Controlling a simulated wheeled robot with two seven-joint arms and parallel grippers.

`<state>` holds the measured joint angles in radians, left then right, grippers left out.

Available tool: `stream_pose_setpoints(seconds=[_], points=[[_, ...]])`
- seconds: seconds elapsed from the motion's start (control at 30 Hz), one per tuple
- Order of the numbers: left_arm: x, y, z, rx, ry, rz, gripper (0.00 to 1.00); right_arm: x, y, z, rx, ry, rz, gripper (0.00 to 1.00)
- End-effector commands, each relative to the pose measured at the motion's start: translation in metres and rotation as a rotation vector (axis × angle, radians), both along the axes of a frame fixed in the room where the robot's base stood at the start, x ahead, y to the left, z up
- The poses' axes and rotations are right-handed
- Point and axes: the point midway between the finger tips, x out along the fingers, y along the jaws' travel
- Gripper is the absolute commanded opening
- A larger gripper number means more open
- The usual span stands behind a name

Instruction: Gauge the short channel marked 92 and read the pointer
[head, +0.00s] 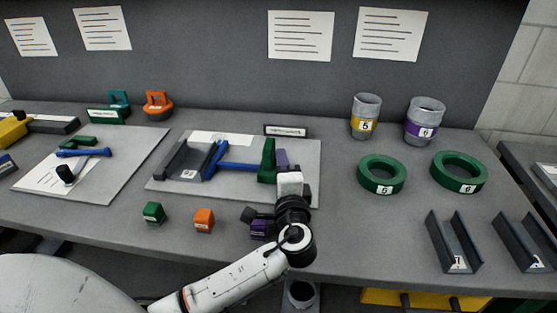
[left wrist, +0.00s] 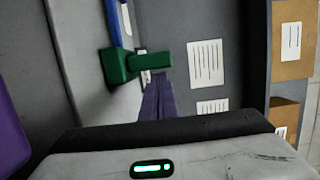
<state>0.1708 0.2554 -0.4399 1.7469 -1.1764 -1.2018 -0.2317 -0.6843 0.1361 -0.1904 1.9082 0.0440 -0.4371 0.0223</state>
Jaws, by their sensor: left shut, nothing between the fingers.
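A short dark grey channel (head: 186,160) lies on the left part of a light grey board (head: 232,196) in the middle of the table; its white label is too small to read. A sliding gauge stands beside it, with a blue jaw (head: 214,160) at the channel's right side, a blue bar (head: 240,168) and a green block (head: 267,162) at the right end. The green block also shows in the left wrist view (left wrist: 120,66). My left gripper (head: 282,158) has purple fingers, shut and empty, just right of the green block; I cannot tell if they touch. The pointer reading is not legible.
Green (head: 153,212), orange (head: 204,219) and purple (head: 259,229) small blocks lie along the front. Two green rings (head: 381,174), two grey cups and two loose channels (head: 454,243) stand at right. Another board (head: 100,180) with a blue tool lies left. A panel closes the back.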

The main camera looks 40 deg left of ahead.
Motion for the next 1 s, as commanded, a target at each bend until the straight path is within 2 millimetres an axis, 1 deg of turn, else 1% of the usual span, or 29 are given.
stream_pose_setpoints(seconds=[0.27,0.37,0.5,0.6,0.8,0.9,1.0], points=[[0.001,-0.003,-0.001,-0.001,-0.001,0.001,0.00,0.000,0.000,-0.001,0.000,0.000,0.000,0.31],[0.003,-0.012,-0.002,-0.003,-0.001,0.003,0.00,-0.001,0.000,-0.005,0.001,0.000,0.001,0.31],[0.011,-0.034,-0.003,-0.004,-0.001,0.008,0.00,-0.001,0.000,-0.012,0.000,0.001,0.001,0.31],[-0.010,-0.050,-0.003,-0.005,0.002,0.007,0.00,-0.001,0.001,-0.013,-0.001,0.004,0.002,0.31],[-0.042,-0.078,-0.002,-0.003,0.002,0.007,0.00,-0.001,0.002,-0.016,-0.001,0.002,0.007,0.31],[-0.054,-0.088,-0.002,-0.001,0.002,0.008,0.00,0.000,0.003,-0.016,-0.001,0.000,0.008,0.31],[-0.061,-0.094,-0.001,-0.001,0.001,0.009,0.00,0.001,0.004,-0.015,0.001,-0.003,0.008,0.31]])
